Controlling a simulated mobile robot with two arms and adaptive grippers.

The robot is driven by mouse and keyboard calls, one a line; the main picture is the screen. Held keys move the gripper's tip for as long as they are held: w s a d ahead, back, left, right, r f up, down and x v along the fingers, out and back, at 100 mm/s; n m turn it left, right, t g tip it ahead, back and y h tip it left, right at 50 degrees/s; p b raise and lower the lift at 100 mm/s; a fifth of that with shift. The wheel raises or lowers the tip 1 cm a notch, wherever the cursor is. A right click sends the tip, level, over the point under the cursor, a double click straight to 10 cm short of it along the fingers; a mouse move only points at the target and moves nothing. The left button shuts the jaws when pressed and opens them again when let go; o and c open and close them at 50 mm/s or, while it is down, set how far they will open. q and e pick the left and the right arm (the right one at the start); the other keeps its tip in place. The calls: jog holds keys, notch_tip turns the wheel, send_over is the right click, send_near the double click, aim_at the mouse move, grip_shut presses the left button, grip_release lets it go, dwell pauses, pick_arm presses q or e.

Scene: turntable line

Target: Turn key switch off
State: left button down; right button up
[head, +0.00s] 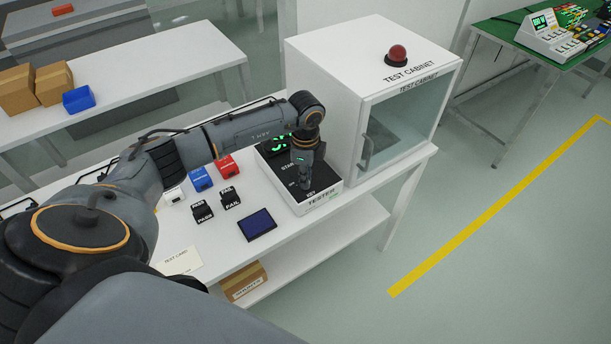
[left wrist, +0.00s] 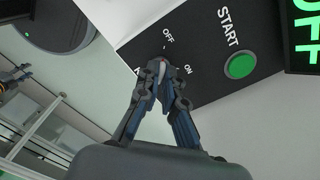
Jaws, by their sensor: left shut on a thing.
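The black-topped tester (head: 318,197) stands on the white table beside the test cabinet. In the head view my left gripper (head: 304,184) points down at its top panel and hides the key switch. In the left wrist view, the left gripper (left wrist: 158,72) is shut on the small key of the key switch (left wrist: 161,66), between the OFF and ON labels. The fingers cover most of the key, so I cannot tell which mark it points to. A green START button (left wrist: 240,65) and a green-lit display (left wrist: 305,35) are to the right.
The white test cabinet (head: 325,60) with a red dome lamp (head: 397,54) stands close behind and right of the tester. PASS (head: 203,209) and FAIL (head: 230,198) blocks and a dark blue panel (head: 257,224) lie left of it.

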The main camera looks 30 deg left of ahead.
pick_arm(q)
jog(key=c, duration=1.5)
grip_release()
jog(key=shift+r, duration=0.15)
notch_tip(320, 180, up, 12)
jog(key=shift+f, duration=0.1)
